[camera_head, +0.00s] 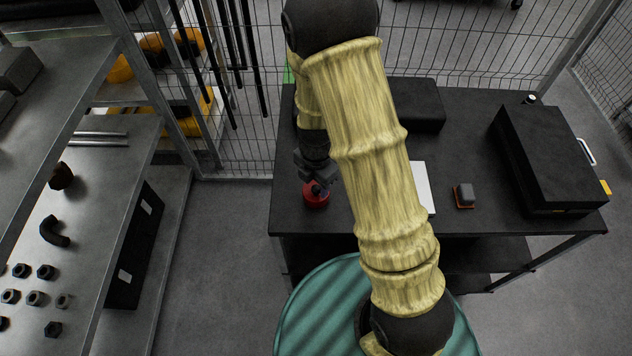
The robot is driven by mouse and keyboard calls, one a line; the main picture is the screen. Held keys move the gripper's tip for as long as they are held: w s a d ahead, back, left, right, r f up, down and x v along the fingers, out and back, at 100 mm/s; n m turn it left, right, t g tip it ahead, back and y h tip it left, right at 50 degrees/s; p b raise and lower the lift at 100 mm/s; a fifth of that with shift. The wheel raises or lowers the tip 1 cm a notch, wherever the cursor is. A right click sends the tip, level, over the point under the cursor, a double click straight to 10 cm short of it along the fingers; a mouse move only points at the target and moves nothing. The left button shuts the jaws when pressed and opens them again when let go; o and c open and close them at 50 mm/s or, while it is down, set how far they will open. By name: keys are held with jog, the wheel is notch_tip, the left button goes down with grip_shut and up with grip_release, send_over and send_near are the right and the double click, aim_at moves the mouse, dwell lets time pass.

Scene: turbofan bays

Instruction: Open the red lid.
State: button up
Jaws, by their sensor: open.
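A small round red lid (316,199) is at the front left of the black table (470,120). My gripper (319,187) is right over it, with its dark fingers pointing down at the lid's top. The fingers overlap a dark part on top of the lid, and I cannot tell whether they touch it. The jaws are open. My arm in its yellow sleeve hides part of the table to the right. What is under the lid is not clear.
The table also bears a large black case (549,160), a black box (414,106), a white sheet (425,187) and a small grey block (464,195). A wire fence (465,40) stands behind. Shelves with bolts (45,271) are at left.

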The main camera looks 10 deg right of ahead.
jog(key=shift+f, duration=0.45)
jog(key=shift+c, duration=0.3)
grip_shut()
